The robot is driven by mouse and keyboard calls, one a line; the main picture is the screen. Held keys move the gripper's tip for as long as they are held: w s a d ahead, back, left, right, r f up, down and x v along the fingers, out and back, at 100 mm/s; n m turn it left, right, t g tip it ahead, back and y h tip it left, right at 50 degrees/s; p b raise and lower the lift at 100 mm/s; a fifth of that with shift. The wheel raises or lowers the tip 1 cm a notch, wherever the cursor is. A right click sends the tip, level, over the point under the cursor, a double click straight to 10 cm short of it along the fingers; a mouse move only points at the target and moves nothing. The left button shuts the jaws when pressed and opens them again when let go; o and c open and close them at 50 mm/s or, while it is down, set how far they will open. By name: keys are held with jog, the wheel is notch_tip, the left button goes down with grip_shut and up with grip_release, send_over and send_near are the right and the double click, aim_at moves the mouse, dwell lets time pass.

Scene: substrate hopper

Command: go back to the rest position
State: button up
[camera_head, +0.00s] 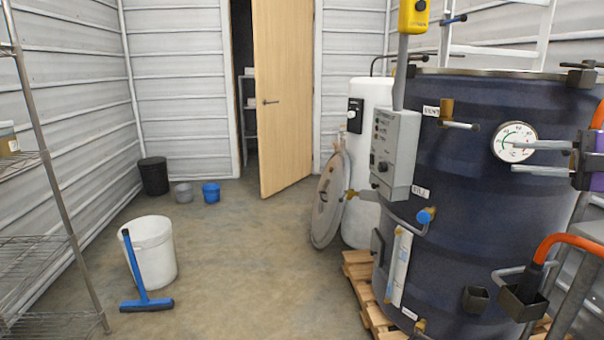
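My gripper (512,157) is at the right edge of the head view, in front of the large dark blue vessel (455,185). Its two grey fingers point left, one above the other, with a gap between them. Nothing shows between the fingers. The upper finger overlaps the round dial gauge (514,141); I cannot tell whether it touches. Most of my arm is out of view.
A grey control box (395,150) and pipes stick out from the vessel, which stands on a wooden pallet (362,285). An orange-handled tool (560,243) sits in a holder at lower right. A white bucket (152,255) and blue squeegee (146,303) stand left. Middle floor is clear.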

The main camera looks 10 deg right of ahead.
jog(key=w+d+r+m+t+h, duration=0.1)
jog(key=w+d+m+t+h, duration=0.55)
jog(key=m, duration=0.55)
notch_tip(320, 180, down, 12)
jog(key=s+d+r+m+h, duration=0.1)
jog(key=d+m+h, duration=0.2)
jog(key=m+h, duration=0.5)
jog(key=s+a+f+m+h, duration=0.2)
jog(key=s+a+f+m, duration=0.3)
jog(key=s+a+f, duration=0.4)
jog(key=s+a+f+m+h, duration=0.2)
jog(key=s+a+f+m, duration=0.2)
jog(key=a+f, duration=0.5)
jog(key=s+a+f+n+g+y, duration=0.1)
jog(key=s+a+f+y, duration=0.1)
jog(key=s+a, duration=0.9)
jog(key=s+a+f+n+g+y, duration=0.1)
jog(key=s+a+f+n+y, duration=0.35)
jog(key=s, duration=1.05)
jog(key=s+a+f+m+g+y, duration=0.1)
jog(key=s+a+m, duration=0.1)
jog(key=s+a, duration=1)
notch_tip(320, 180, up, 17)
jog(key=d+p, duration=0.1)
jog(key=p, duration=1.5)
jog(key=shift+s+d+f+h, duration=0.2)
jog(key=shift+s+d+h, duration=0.1)
jog(key=shift+s, duration=0.05)
